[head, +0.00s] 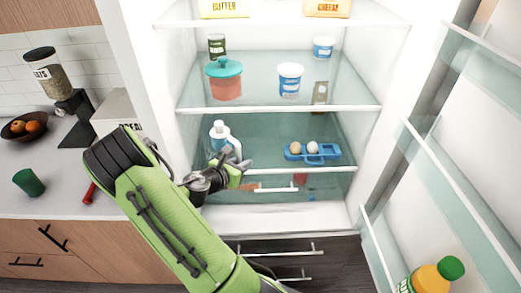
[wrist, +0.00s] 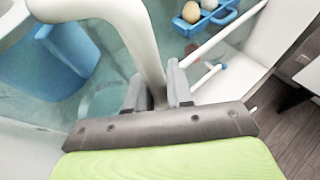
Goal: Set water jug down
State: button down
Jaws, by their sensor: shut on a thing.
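The water jug (head: 219,132) has a white top and handle and a blue body. It is inside the open fridge at the left of the lower glass shelf (head: 268,134), partly hidden behind my arm. My gripper (head: 236,173) is at the shelf's front edge, at the jug's handle. In the wrist view the fingers (wrist: 160,90) are closed around the white handle (wrist: 138,38), with the blue jug body (wrist: 62,62) to the left. The jug looks upright. Its base is hidden in the head view, so I cannot tell whether it touches the shelf.
A blue egg tray (head: 314,156) with two eggs is to the right on the same shelf. A teal-lidded container (head: 225,80) and a white-and-blue tub (head: 290,80) stand on the shelf above. The open fridge door (head: 450,150) is at right, with a juice bottle (head: 432,279).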

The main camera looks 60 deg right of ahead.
jog(key=shift+r+p+x, duration=0.2)
jog(key=shift+p+x, duration=0.25)
jog(key=shift+x, duration=4.95)
jog(key=c, duration=1)
grip_release()
jog(key=shift+w+a+r, duration=0.1)
jog(key=shift+a+r, duration=0.15)
jog(key=v, duration=1.1)
jog(key=shift+a+r, duration=0.1)
jog(key=shift+a, duration=0.1)
